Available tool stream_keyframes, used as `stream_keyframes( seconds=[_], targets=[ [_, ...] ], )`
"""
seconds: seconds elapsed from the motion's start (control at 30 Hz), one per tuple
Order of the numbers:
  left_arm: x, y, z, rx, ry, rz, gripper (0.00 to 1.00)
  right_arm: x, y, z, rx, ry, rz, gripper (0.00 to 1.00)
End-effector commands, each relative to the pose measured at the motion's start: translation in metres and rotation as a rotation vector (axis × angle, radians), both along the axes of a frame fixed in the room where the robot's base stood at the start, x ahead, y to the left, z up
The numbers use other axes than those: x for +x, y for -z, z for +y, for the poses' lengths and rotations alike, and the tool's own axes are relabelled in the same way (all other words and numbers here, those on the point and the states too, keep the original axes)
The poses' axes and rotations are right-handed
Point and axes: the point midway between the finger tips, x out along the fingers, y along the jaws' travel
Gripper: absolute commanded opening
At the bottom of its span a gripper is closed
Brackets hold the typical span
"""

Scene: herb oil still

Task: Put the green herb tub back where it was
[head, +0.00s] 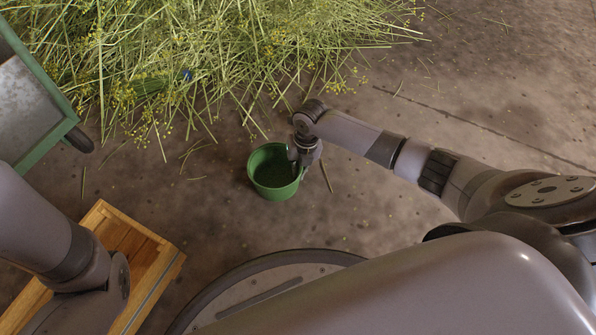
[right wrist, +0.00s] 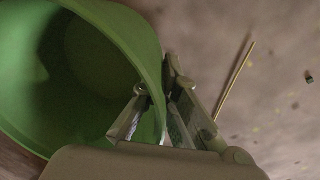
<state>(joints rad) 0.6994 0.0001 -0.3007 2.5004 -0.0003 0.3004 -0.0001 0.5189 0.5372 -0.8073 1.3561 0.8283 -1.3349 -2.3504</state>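The green herb tub (head: 262,187) is upright, mouth up, over the bare floor near the centre of the head view. Its inside looks dark and empty. My right gripper (head: 305,163) is at the tub's right rim. In the right wrist view my right gripper (right wrist: 158,112) has one finger inside the tub (right wrist: 135,35) and one outside, closed on its wall. I cannot tell whether the tub's base touches the floor. My left arm shows at the lower left, but its gripper is not visible.
A heap of cut herb stalks (head: 220,50) lies across the top left. A green-framed metal cart or tray (head: 50,150) stands at the left edge. A wooden crate (head: 150,250) is at the lower left. The floor on the right is mostly clear; a loose stalk (head: 326,177) lies near the tub.

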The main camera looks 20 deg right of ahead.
Motion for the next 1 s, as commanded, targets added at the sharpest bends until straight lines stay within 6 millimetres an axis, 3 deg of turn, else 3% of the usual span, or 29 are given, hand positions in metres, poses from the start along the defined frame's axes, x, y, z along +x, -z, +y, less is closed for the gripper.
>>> stream_keyframes(
  seconds=[0.23,0.6,0.87,1.0],
  targets=[
    [0.000,-0.001,0.000,0.001,0.000,-0.001,0.00,0.000,0.001,0.000,0.000,0.000,0.000,0.00],
    [0.000,-0.001,0.000,0.001,0.000,-0.001,0.00,0.000,0.001,0.000,0.000,-0.001,0.000,0.25],
    [0.000,-0.001,0.000,0.001,0.000,-0.001,0.00,0.000,0.000,0.000,0.000,-0.001,0.000,0.25],
    [0.000,-0.007,0.000,0.000,0.000,0.000,0.00,0.000,-0.009,0.000,0.000,-0.001,-0.001,0.25]
  ],
)
